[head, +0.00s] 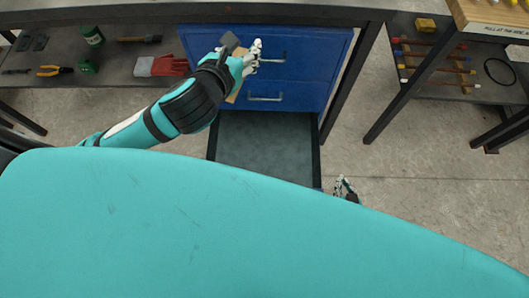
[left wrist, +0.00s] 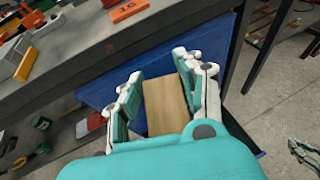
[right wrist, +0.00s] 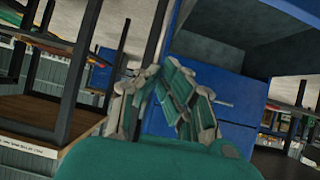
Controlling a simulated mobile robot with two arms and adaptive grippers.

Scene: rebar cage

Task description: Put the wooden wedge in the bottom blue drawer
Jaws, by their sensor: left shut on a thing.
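The wooden wedge (left wrist: 165,105) is between the fingers of my left gripper (left wrist: 158,68), which is shut on it. In the head view my left gripper (head: 245,62) is in front of the blue drawer cabinet (head: 312,50), with a bit of the wedge (head: 235,92) showing below the hand. The bottom blue drawer (head: 265,145) is pulled out, and its grey floor looks empty. Its near end is hidden by my body. My right gripper (head: 345,190) is low, by the open drawer's right near corner. In the right wrist view its fingertips (right wrist: 160,68) look close together.
Two closed blue drawers with metal handles (head: 265,98) are above the open one. A shelf (head: 115,62) with pliers, a red glove and green items is at left. A rack of bars (head: 435,65) is at right. The floor (head: 420,180) at right is clear.

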